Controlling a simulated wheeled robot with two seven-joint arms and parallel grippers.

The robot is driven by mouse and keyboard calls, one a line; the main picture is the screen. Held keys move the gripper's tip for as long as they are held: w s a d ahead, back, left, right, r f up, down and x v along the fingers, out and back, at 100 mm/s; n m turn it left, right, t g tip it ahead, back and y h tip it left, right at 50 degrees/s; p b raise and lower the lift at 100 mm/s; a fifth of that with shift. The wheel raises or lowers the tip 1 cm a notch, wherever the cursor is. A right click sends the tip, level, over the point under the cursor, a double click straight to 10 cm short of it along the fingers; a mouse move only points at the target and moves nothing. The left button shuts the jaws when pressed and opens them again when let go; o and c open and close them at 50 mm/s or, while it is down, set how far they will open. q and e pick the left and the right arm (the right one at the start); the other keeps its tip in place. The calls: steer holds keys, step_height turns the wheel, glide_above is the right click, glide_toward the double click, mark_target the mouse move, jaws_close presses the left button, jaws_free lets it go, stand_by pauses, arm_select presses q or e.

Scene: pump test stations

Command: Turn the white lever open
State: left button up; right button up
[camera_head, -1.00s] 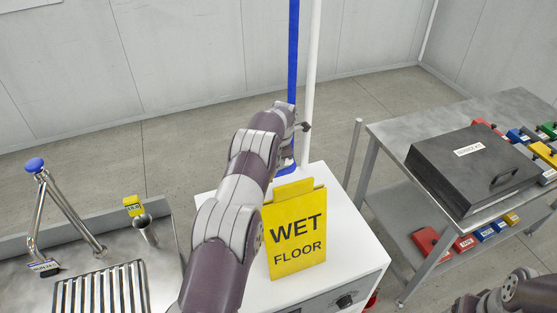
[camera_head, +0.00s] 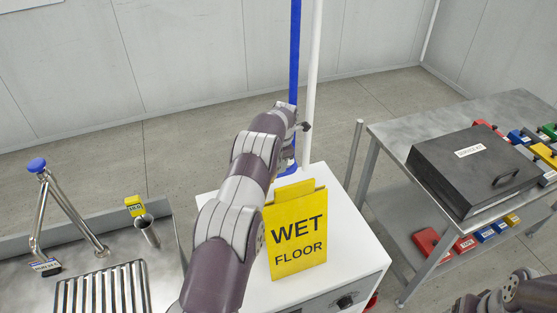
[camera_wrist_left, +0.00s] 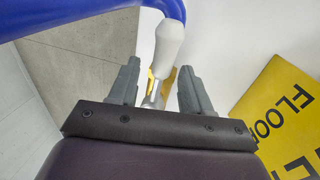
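The white lever (camera_wrist_left: 169,48) shows in the left wrist view as a white handle on a metal stem. It stands between and beyond the two fingers of my left gripper (camera_wrist_left: 158,88). The fingers are apart, with gaps visible on both sides of the stem, so the gripper is open. In the head view my left arm reaches to the blue and white pipes, and its wrist hides the lever and the fingers. Part of my right arm shows at the lower right corner of the head view; its fingers are not in view.
A blue pipe (camera_head: 294,60) and a white pipe (camera_head: 312,80) rise behind a white cabinet (camera_head: 345,235). A yellow wet floor sign (camera_head: 297,235) stands on the cabinet, close to my arm. A steel sink (camera_head: 170,265) is at left, and a metal table (camera_head: 400,128) with a black case (camera_head: 470,165) at right.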

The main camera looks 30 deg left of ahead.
arm_select(q)
step_height(320, 180, up, 12)
steer(key=s+d+p, duration=0.1)
steer(key=p, duration=0.4)
steer(key=shift+s+d+r+p, duration=0.2)
steer(key=shift+s+d+p, duration=0.1)
steer(key=shift+d, duration=0.1)
